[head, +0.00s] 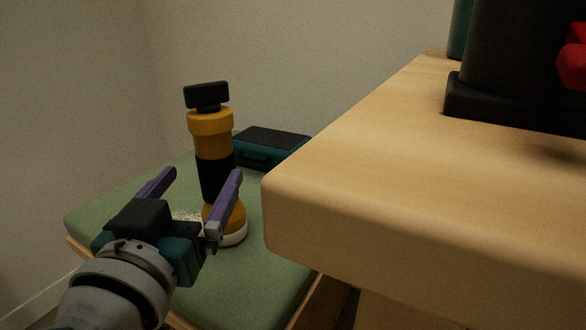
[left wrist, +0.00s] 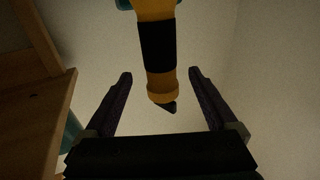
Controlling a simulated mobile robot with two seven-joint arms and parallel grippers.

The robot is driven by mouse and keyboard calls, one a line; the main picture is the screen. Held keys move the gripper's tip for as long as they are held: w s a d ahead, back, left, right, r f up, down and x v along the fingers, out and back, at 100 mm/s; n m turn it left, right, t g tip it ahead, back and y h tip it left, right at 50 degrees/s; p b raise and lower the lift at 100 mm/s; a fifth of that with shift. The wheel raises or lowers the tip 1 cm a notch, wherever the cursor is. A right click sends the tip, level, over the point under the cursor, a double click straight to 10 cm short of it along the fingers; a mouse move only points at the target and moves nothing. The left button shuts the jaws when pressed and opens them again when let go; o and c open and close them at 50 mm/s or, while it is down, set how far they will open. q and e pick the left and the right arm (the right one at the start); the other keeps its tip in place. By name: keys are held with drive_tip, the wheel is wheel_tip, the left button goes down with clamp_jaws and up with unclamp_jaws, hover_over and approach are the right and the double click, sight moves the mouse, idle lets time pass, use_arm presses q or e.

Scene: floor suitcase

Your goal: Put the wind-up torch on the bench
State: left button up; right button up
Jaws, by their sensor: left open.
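The wind-up torch (head: 215,175) is orange-yellow with a black middle grip, a black piece on top and a pale lower rim. It appears upright over the green-cushioned bench (head: 265,280); its foot looks to be on the cushion. My left gripper (head: 203,174) has purple fingers spread open and empty, close to the torch. In the head view the right-hand finger hides part of the torch's lower body. In the left wrist view the torch (left wrist: 158,45) shows between the two fingers (left wrist: 158,73), with no visible grip. My right gripper is not in view.
A teal and black case (head: 270,145) lies on the bench behind the torch. A wooden table (head: 350,165) with a rounded corner juts in at right, higher than the bench. A black object with red parts (head: 510,65) stands on it. Bare cushion shows in front.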

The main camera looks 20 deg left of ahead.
use_arm(q)
drive_tip(key=s+a+f+n+g+y, duration=0.2)
drive_tip(key=s+a+f+g, duration=0.35)
drive_tip(key=s+g, duration=0.3)
drive_tip(key=s+d+f+m+g+h, duration=0.4)
drive_tip(key=s+d+m+h, duration=0.3)
drive_tip(key=s+d, duration=0.3)
drive_tip(key=shift+s+d+f+m+g+h, duration=0.2)
drive_tip(key=shift+d+m+g+h, duration=0.2)
drive_tip(key=shift+d+g+h, duration=0.4)
drive_tip(key=shift+d, duration=0.2)
